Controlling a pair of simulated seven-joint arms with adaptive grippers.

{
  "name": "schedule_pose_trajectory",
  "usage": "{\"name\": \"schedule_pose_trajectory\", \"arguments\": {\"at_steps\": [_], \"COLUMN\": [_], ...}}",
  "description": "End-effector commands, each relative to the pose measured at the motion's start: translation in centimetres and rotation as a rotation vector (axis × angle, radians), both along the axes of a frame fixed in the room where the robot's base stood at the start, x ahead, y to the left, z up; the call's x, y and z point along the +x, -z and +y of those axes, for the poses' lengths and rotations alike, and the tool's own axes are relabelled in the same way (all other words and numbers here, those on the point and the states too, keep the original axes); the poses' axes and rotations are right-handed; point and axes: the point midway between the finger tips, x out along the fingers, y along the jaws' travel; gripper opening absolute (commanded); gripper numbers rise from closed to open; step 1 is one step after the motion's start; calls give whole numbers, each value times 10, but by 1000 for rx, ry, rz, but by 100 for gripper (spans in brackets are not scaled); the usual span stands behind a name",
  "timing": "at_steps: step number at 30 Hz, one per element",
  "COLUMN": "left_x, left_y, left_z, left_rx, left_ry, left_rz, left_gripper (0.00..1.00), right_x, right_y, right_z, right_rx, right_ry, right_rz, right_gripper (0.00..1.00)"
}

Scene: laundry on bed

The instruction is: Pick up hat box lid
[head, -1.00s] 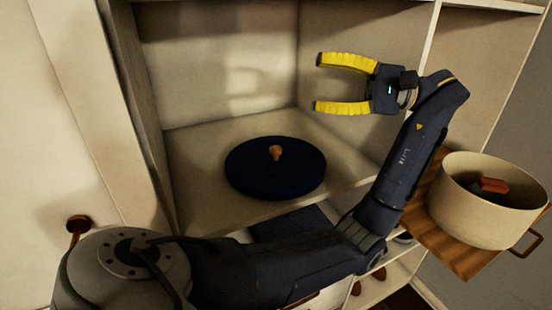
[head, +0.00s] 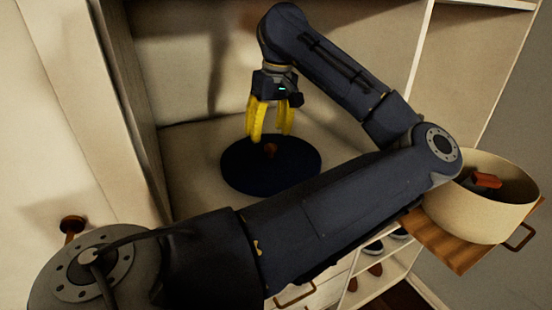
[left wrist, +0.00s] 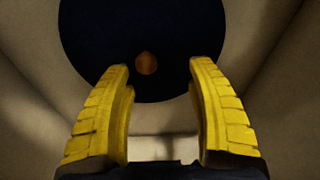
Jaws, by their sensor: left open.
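The hat box lid (head: 285,182) is a round dark blue disc with a small wooden knob (head: 270,150) at its middle. It lies flat on a pale shelf inside the cabinet. My left gripper (head: 267,137) points down over the lid's far part, open, with its yellow fingers apart. In the left wrist view, the lid (left wrist: 140,25) fills the top middle, and the knob (left wrist: 146,63) shows between and just beyond the fingertips (left wrist: 158,66). Nothing is held. Whether the fingers touch the lid cannot be told. My right gripper is out of view.
The shelf (head: 190,180) has side walls close on the left and a divider on the right. A cream round box (head: 485,210) with an orange-brown item (head: 486,181) in it stands on a wooden board (head: 450,245) at right. Shoes (head: 375,247) sit on lower shelves.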

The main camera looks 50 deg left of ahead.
Motion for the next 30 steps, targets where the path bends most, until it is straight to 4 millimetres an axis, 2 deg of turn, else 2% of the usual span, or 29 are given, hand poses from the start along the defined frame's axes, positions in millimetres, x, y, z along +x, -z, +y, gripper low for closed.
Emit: {"name": "schedule_pose_trajectory", "arguments": {"at_steps": [4, 10, 19, 30], "left_x": [11, 16, 15, 13], "left_y": [-3, 3, 28, 67], "left_z": [12, 18, 20, 23], "left_rx": [1, 1, 2, 4], "left_ry": [64, 92, 93, 93], "left_rz": [-54, -72, -71, -72], "left_gripper": [57, 57, 57, 57], "right_x": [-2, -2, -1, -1], "right_y": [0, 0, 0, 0], "right_z": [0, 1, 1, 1], "right_rx": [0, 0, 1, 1], "right_ry": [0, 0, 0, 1], "right_rz": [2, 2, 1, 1], "right_gripper": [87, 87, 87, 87]}}
